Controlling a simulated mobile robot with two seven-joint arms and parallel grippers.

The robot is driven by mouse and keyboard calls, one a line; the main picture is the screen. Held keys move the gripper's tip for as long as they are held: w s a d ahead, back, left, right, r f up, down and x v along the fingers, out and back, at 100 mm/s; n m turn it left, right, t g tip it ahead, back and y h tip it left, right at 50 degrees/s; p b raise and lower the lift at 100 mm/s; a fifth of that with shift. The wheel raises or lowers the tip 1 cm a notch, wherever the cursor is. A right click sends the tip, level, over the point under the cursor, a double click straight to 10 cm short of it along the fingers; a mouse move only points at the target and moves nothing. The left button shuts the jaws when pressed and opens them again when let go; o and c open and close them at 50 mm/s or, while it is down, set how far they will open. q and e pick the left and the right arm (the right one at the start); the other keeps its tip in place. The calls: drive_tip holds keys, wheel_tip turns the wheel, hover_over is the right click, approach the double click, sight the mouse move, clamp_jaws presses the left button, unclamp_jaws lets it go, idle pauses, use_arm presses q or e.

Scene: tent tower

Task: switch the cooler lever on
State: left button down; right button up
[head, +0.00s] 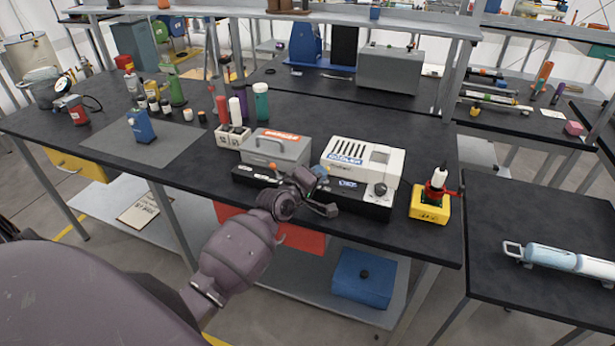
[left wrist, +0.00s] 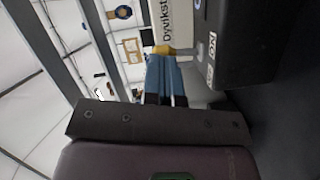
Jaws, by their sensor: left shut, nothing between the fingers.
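The cooler (head: 362,160) is a white box with slots on top and a blue label, on a black base (head: 361,204) at the front of the bench. A dark round knob (head: 380,189) sits on its front right; I cannot tell whether it is the lever. My left gripper (head: 320,171) is shut and empty, at the cooler's left front, between it and a grey box. In the left wrist view its blue fingers (left wrist: 164,80) lie together, with a small yellow-orange patch (left wrist: 163,49) at their tips. Whether they touch anything is unclear. My right gripper is out of view.
The grey box (head: 276,147) with a red label stands left of the cooler, with an orange knob (head: 272,166) at its front. A yellow block with a red-and-black fixture (head: 429,209) stands to the right.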

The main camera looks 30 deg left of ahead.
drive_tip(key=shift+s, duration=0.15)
use_arm(q)
drive_tip(key=shift+d, duration=0.1)
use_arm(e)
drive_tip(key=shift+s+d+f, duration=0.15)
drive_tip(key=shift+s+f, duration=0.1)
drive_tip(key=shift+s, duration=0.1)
use_arm(q)
drive_tip(key=shift+r, duration=0.1)
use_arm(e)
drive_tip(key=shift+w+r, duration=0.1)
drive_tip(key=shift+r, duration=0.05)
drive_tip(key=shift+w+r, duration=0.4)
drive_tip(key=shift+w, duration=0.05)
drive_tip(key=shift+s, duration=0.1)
